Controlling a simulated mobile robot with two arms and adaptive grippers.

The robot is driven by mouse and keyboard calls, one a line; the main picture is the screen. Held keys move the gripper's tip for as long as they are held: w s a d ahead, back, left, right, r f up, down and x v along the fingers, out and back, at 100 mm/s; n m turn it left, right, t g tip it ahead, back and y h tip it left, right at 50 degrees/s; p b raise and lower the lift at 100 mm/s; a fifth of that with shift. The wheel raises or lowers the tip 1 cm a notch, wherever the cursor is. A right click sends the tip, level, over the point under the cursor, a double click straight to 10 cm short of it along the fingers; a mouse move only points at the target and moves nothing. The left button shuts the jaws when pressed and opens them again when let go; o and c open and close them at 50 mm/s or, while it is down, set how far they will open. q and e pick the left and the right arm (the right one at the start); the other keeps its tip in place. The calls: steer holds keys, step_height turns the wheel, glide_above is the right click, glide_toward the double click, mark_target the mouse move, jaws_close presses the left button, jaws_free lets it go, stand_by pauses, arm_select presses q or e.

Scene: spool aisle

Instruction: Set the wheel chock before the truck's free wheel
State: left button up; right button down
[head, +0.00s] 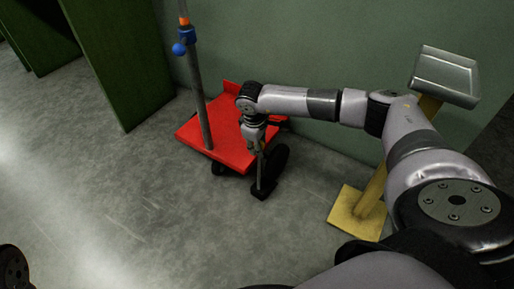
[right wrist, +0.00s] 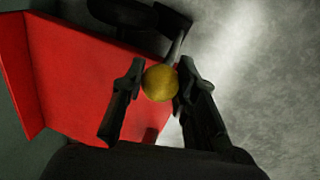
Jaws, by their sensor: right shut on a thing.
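The wheel chock (head: 262,194) is a small black block on an upright grey rod. In the right wrist view a yellow ball knob (right wrist: 160,83) tops the rod. My right gripper (head: 257,146) is shut on the chock's handle, with the fingers either side of the knob. The red truck (head: 222,134) stands by the wall, and its black wheel (head: 277,160) is close beside the chock. The wheel also shows in the right wrist view (right wrist: 120,12). I cannot tell whether the chock touches floor or wheel.
A grey post (head: 198,95) with a blue knob rises from the truck. A yellow stand (head: 353,212) with a grey box top (head: 445,75) stands to the right. Green panels (head: 115,60) are at left. The grey floor (head: 140,200) in front is clear.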

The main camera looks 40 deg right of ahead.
steer(key=c, duration=1.2)
jaws_free()
steer(key=shift+v, duration=4.15)
